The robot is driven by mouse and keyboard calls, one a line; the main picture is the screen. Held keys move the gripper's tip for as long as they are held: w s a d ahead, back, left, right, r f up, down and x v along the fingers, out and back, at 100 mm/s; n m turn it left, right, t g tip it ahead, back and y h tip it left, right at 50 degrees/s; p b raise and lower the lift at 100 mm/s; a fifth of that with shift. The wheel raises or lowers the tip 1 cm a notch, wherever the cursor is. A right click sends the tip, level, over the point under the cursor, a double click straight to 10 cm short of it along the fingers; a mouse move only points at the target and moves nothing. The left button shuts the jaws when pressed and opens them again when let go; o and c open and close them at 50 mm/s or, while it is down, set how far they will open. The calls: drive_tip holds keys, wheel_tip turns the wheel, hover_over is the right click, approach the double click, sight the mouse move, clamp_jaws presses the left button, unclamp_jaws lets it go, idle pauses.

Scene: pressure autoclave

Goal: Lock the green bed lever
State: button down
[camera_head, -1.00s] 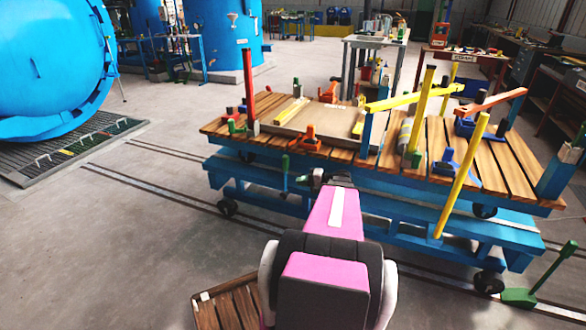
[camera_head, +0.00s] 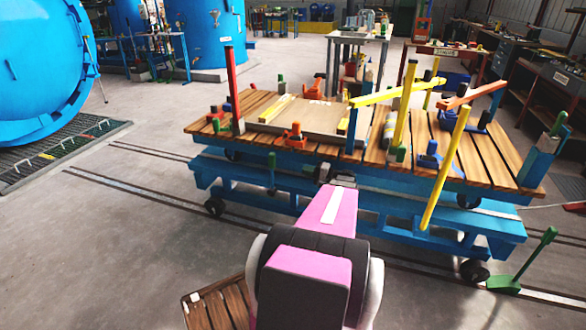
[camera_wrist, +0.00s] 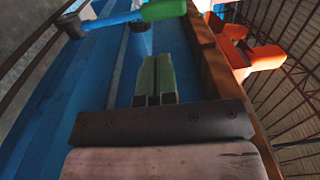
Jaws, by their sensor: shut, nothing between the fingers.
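My wrist hides part of the gripper in the head view. Another green lever (camera_head: 522,262) stands on the floor at the right.
The cart's wooden deck (camera_head: 480,155) carries yellow, red and blue posts and an orange clamp (camera_head: 293,135), which also shows in the wrist view (camera_wrist: 262,57). The cart's blue frame (camera_head: 380,205) is close to my gripper. Floor at the left is free.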

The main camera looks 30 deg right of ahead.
sight(274, 162)
drive_tip(key=x, duration=1.3)
drive_tip(key=shift+w+a+r, duration=0.1)
drive_tip(key=shift+w, duration=0.05)
drive_tip(key=shift+a, duration=0.1)
drive_tip(key=shift+w+a+r+g, duration=0.2)
drive_tip(key=shift+w+a+g, duration=0.15)
drive_tip(key=shift+w, duration=0.1)
drive_tip(key=x, duration=0.8)
drive_tip(key=shift+d+h, duration=0.15)
drive_tip(key=shift+h, duration=0.25)
drive_tip(key=shift+w+f, duration=0.2)
drive_tip(key=shift+w, duration=0.05)
drive_tip(key=v, duration=1.1)
drive_tip(key=shift+s+d+r, duration=0.1)
drive_tip(key=shift+s+r, duration=0.15)
drive_tip(key=shift+s, duration=0.1)
